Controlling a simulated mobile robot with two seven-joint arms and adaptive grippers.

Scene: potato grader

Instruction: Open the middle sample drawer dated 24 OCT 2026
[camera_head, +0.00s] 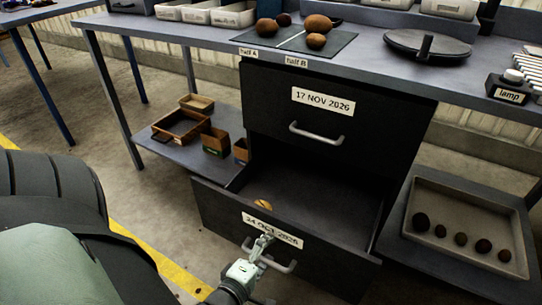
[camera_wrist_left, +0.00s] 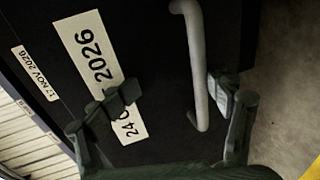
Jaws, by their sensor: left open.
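The drawer labelled 24 OCT 2026 (camera_head: 222,206) is black and stands pulled well out, its inside showing. A small tan potato-like piece (camera_head: 263,204) lies in it near the front. Its grey bar handle (camera_head: 284,267) is on the front panel below the label; the handle also shows in the left wrist view (camera_wrist_left: 198,65). My left gripper (camera_head: 263,243) is at this front, over part of the label and the handle. In the left wrist view its fingers (camera_wrist_left: 177,94) are open, with the handle between them; contact cannot be told. My right gripper is out of view.
The drawer labelled 17 NOV 2026 (camera_head: 365,112) above is shut. Potatoes lie on a dark mat (camera_head: 340,42) on the bench (camera_head: 210,32). A tray with several dark potatoes (camera_head: 474,263) is on the shelf at right. Wooden boxes (camera_head: 180,128) stand on the left shelf.

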